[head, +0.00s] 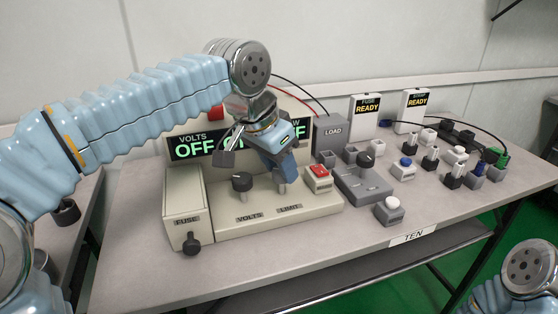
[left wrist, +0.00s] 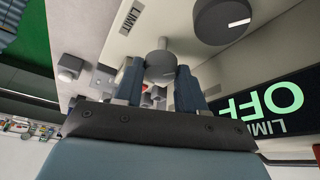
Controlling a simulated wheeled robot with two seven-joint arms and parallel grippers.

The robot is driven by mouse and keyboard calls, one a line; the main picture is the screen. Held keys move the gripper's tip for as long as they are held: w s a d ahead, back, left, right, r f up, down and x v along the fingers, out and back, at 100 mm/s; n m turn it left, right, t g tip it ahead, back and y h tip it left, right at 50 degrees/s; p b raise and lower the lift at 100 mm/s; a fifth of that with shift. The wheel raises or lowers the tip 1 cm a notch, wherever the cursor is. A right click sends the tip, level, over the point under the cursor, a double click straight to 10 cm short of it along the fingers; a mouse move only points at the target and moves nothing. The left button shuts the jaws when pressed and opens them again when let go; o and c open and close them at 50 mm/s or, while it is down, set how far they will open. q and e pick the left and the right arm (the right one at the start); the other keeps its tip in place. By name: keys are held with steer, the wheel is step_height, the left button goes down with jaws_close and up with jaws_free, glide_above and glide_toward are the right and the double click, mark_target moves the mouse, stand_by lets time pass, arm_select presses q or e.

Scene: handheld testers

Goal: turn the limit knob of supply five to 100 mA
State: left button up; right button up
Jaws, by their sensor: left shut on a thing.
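The beige supply (head: 235,215) stands on a table whose front label (head: 412,235) reads TEN. Its visible displays (head: 195,148) read OFF. The limit knob (left wrist: 159,60), grey and round, sits between the two fingertips of my left gripper (head: 279,183) in the left wrist view (left wrist: 160,82). My left gripper is shut on it from above, behind the LIMIT label (head: 289,208). In the head view the fingers hide most of this knob, and its pointer cannot be read. My right gripper is out of view.
The volts knob (head: 242,182) stands close to the left of my left gripper. A red switch (head: 319,174) is close to its right. A grey load box (head: 331,132), a grey knob unit (head: 362,180) and several small testers stand further right. The table's front left is clear.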

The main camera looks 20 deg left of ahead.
arm_select(q)
steer(key=n+y, duration=0.1)
steer(key=n, duration=0.1)
steer(key=n+y+p, duration=0.1)
steer(key=n, duration=0.2)
steer(key=shift+d+r+t, duration=0.1)
steer(key=shift+d+t, duration=0.1)
steer(key=shift+t, duration=0.1)
steer(key=n+y+p, duration=0.1)
steer(key=n, duration=0.2)
steer(key=n+y, duration=0.1)
steer(key=n, duration=0.3)
steer(key=shift+d+g+y+p, duration=0.15)
steer(key=shift+g+y+p, duration=0.15)
steer(key=shift+g+p, duration=0.1)
steer(key=o, duration=1.1)
steer(key=shift+c, duration=0.2)
steer(key=p+v, duration=0.2)
steer(key=v, duration=1.1)
steer(key=shift+s+r, duration=0.2)
steer(key=shift+r, duration=0.05)
steer(key=shift+d, duration=0.1)
